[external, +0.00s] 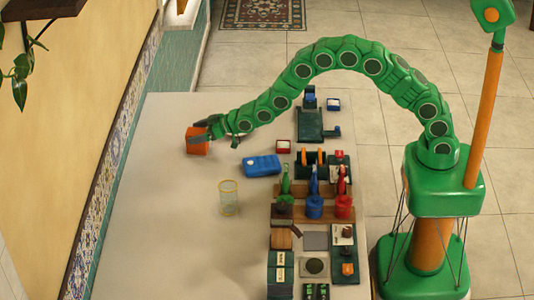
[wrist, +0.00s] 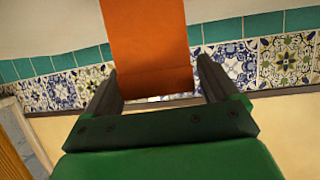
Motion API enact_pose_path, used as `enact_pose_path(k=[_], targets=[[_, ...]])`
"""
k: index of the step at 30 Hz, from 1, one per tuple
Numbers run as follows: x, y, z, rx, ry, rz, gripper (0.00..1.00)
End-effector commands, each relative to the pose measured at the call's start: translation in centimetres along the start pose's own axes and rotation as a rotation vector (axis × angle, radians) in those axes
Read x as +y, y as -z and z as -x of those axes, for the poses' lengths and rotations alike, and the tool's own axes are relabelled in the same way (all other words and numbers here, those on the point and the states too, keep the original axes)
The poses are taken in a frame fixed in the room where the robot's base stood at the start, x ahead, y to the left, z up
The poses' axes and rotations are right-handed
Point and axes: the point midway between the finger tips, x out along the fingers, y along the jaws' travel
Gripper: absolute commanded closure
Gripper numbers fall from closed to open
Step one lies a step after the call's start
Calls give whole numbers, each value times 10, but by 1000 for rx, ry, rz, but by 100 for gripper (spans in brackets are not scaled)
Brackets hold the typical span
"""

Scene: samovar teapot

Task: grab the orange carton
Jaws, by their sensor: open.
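The orange carton (external: 197,141) is at the far left end of my arm, over the pale table (external: 180,225). In the wrist view the orange carton (wrist: 150,50) fills the top middle, just beyond and partly between my dark fingers. My gripper (external: 209,133) is at the carton in the external view, and one dark finger overlaps its upper right side. In the wrist view my gripper (wrist: 155,80) has its two fingers spread apart, one on each side of the carton's near end. I cannot tell whether either finger touches it.
A blue case (external: 262,166) and a clear glass with a yellow rim (external: 229,198) stand right of the carton. Red, blue and green bottles (external: 315,207), boxes and small trays crowd the table's right side. The tiled wall (external: 115,150) runs along the left. The table's front left is clear.

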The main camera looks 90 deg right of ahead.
Motion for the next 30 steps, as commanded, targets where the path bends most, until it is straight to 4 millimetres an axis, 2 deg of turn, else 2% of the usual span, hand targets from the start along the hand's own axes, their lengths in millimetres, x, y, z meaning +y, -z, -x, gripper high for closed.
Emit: enact_pose_path(k=[10,22,30], targets=[[0,0,-6,-1,0,0,12],[0,0,-6,-1,0,0,73],[0,1,-6,0,0,0,75]])
